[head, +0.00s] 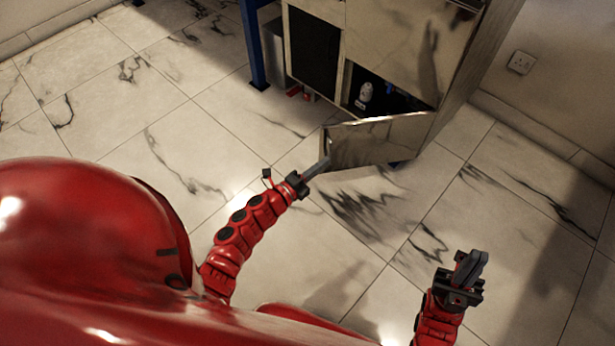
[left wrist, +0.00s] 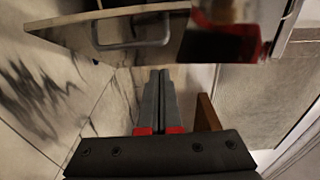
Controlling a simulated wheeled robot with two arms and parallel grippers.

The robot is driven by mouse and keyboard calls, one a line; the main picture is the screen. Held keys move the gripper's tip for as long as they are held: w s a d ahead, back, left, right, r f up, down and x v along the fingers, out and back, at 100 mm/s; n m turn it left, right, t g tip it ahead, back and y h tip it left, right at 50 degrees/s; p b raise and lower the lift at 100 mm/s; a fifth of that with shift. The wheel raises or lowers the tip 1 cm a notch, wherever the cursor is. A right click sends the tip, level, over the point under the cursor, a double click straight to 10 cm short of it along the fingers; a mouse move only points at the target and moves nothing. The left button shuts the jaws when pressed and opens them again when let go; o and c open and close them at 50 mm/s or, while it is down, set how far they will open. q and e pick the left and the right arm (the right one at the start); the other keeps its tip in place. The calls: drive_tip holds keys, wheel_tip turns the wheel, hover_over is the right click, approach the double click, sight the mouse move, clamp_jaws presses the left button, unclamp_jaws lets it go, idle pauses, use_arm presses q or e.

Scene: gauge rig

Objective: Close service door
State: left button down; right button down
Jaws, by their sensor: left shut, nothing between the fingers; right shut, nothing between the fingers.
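The service door (head: 385,141) is a metal panel at the bottom of the cabinet. It stands open, swung out from its right side, with its free edge toward the left. My left gripper (head: 319,167) is shut and empty, its fingertips at or very near the door's free left edge; whether they touch I cannot tell. In the left wrist view the shut fingers (left wrist: 160,100) point forward, below a metal panel with a bar handle (left wrist: 130,43). My right gripper (head: 472,266) is shut and empty, held over the floor at the lower right, away from the door.
The cabinet (head: 405,35) stands at the top, with a white bottle-like item (head: 365,92) inside the open compartment. A blue post (head: 253,45) and small red items (head: 295,92) are to its left. A wall socket (head: 521,62) is at right. The marble floor in front is clear.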

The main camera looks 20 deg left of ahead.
sight(330, 147)
use_arm(q)
drive_tip(key=shift+w+a+b, duration=0.2)
drive_tip(key=shift+w, duration=0.55)
drive_tip(key=shift+w+a+b, duration=0.2)
drive_tip(key=shift+w+b, duration=0.05)
drive_tip(key=shift+w, duration=0.5)
drive_tip(key=shift+w+a+b, duration=0.2)
drive_tip(key=shift+w, duration=0.55)
